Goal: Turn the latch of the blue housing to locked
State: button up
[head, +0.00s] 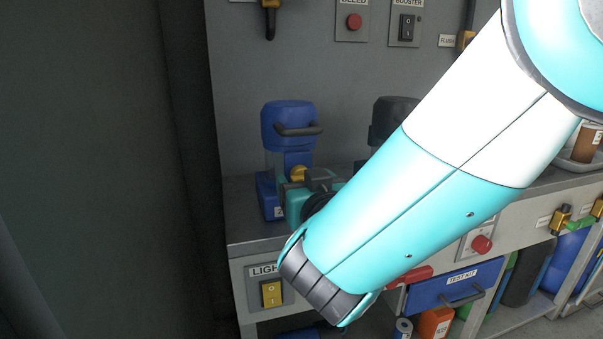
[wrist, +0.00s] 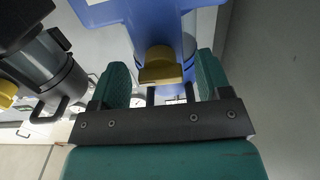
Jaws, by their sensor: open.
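The blue housing (head: 288,125) stands on the left end of the bench, with a dark handle on its upper part. Its yellow latch (head: 299,173) shows low on the front, partly behind my gripper. In the wrist view the blue housing (wrist: 150,15) fills the top, and the yellow latch (wrist: 160,68) sticks out towards me. My gripper (wrist: 161,75) is open, with one teal finger on each side of the latch. Gaps show between the latch and both fingers. In the head view my arm covers most of the gripper. I cannot read the latch's lock state.
A dark housing (head: 392,117) stands close to the right, partly behind my arm; it also shows in the wrist view (wrist: 50,65). The grey back panel carries a red button (head: 354,22) and a booster switch (head: 406,28). A yellow light switch (head: 271,293) is on the bench front.

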jog(key=shift+w, duration=0.3)
jog(key=c, duration=0.9)
jog(key=shift+a, duration=0.2)
jog(key=shift+d, duration=0.1)
